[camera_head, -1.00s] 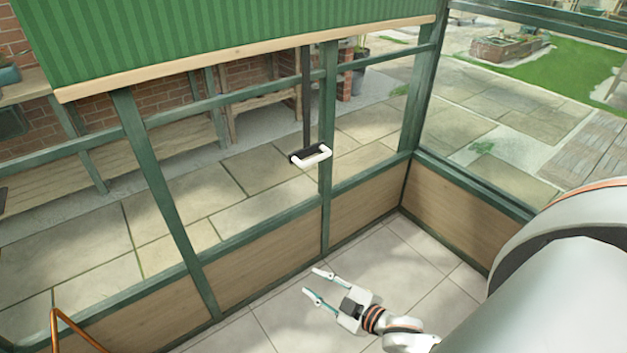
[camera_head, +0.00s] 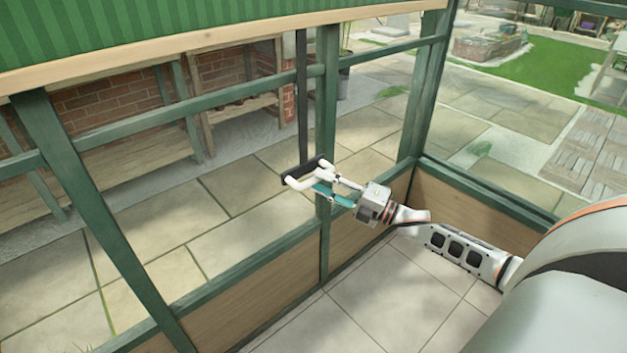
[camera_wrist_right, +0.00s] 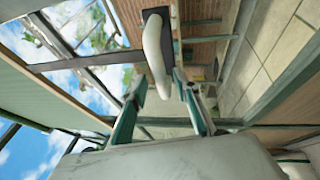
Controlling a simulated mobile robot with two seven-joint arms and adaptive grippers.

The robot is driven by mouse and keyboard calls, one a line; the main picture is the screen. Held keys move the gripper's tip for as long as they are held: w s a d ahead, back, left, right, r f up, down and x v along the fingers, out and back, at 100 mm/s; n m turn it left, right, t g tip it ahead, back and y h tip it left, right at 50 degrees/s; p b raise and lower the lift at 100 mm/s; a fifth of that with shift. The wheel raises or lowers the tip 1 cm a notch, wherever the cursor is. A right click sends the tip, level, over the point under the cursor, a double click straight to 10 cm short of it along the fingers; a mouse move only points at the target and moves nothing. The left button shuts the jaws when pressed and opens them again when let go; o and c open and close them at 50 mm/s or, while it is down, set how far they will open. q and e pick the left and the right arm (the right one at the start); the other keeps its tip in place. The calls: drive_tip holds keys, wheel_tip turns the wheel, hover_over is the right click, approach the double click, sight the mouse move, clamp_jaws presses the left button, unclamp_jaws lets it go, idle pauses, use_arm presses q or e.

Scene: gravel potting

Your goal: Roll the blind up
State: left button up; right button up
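The green striped blind (camera_head: 150,35) hangs across the top left of the head view, with a pale wooden bar (camera_head: 200,42) along its lower edge. A dark strap (camera_head: 303,100) hangs below it and ends in a handle with a white grip (camera_head: 298,184) and a black part. My right gripper (camera_head: 328,187) is at this handle. In the right wrist view the two fingers (camera_wrist_right: 158,88) stand apart, and the white grip (camera_wrist_right: 155,48) shows between and beyond their tips. I cannot tell whether a finger touches it. My left gripper is out of view.
Green window posts (camera_head: 327,130) and rails stand close behind the handle, above low wooden panels (camera_head: 250,290). Tiled floor (camera_head: 370,300) lies clear below my right arm. Benches, brick walls and paving are outside the glazing.

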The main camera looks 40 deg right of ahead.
drive_tip(key=shift+x, duration=0.95)
drive_tip(key=shift+w+a, duration=0.2)
drive_tip(key=shift+w, duration=0.1)
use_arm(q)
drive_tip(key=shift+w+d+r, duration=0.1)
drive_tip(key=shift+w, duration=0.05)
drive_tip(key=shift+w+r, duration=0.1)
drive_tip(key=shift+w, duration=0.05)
use_arm(e)
drive_tip(key=shift+c, duration=0.3)
